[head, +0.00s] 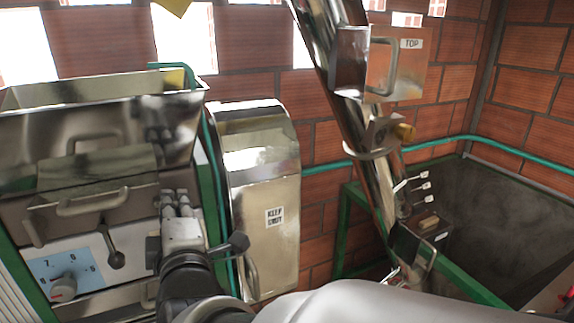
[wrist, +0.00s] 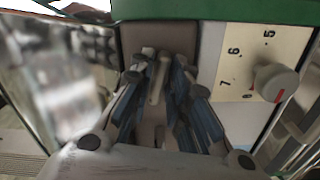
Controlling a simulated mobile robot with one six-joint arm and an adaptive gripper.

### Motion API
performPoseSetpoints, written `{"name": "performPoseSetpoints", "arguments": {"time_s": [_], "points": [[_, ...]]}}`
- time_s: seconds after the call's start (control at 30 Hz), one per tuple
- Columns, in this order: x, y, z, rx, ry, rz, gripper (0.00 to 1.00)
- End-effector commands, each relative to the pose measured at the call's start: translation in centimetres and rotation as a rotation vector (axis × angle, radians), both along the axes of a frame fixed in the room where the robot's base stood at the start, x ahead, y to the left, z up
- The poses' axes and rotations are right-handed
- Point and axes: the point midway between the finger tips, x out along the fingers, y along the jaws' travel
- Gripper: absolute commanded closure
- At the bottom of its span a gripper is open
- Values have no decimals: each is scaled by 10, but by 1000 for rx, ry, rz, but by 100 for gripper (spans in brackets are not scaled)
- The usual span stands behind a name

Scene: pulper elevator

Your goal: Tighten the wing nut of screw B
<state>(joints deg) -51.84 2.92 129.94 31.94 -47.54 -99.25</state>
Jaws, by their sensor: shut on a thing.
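My gripper (head: 177,200) is at the front of the steel pulper (head: 100,130), just right of its dial panel. In the wrist view its fingers (wrist: 163,75) are closed in on a small grey metal piece (wrist: 157,84), which looks like the wing nut. The fingers cover much of it, and its screw thread is hidden. No letter B is legible, so I cannot confirm which screw this is. In the head view the fingertips hide the piece.
A dial knob (head: 63,287) is left of my gripper and also shows in the wrist view (wrist: 277,83). A black-knobbed lever (head: 115,257) stands close by. A steel cover (head: 262,200) labelled KEEP SHUT and a slanted elevator tube (head: 345,130) are to the right.

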Motion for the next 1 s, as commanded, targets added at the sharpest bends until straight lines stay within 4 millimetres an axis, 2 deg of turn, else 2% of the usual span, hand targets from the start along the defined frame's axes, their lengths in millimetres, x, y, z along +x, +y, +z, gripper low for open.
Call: {"name": "performPoseSetpoints", "arguments": {"time_s": [1.0], "points": [[-2, 3, -6, 841, 463, 1, 100]]}}
